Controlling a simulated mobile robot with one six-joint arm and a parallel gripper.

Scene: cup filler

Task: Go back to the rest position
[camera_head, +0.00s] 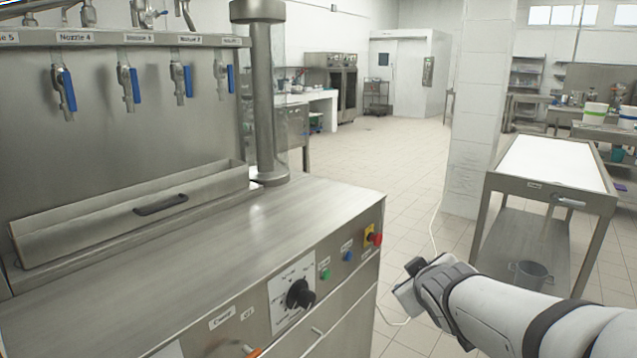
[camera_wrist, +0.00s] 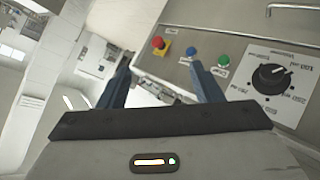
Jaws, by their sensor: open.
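My gripper (camera_wrist: 165,85) is open in the wrist view, with its two blue fingers apart and nothing visible between them. It points toward the front panel of the steel filling machine (camera_head: 230,225). In the head view, my arm comes in from the lower right, and my gripper's end (camera_head: 408,290) is in the air just right of the machine's front face. The panel has a red button (camera_head: 376,239), a blue button (camera_head: 348,256), a green button (camera_head: 326,274) and a black dial (camera_head: 299,294). The fingertips appear near the blue and red buttons in the wrist view; I cannot tell the exact gap.
Several nozzles with blue levers (camera_head: 127,85) hang over the machine's trough (camera_head: 130,215). A pillar (camera_head: 475,110) stands behind; the tiled floor between is open.

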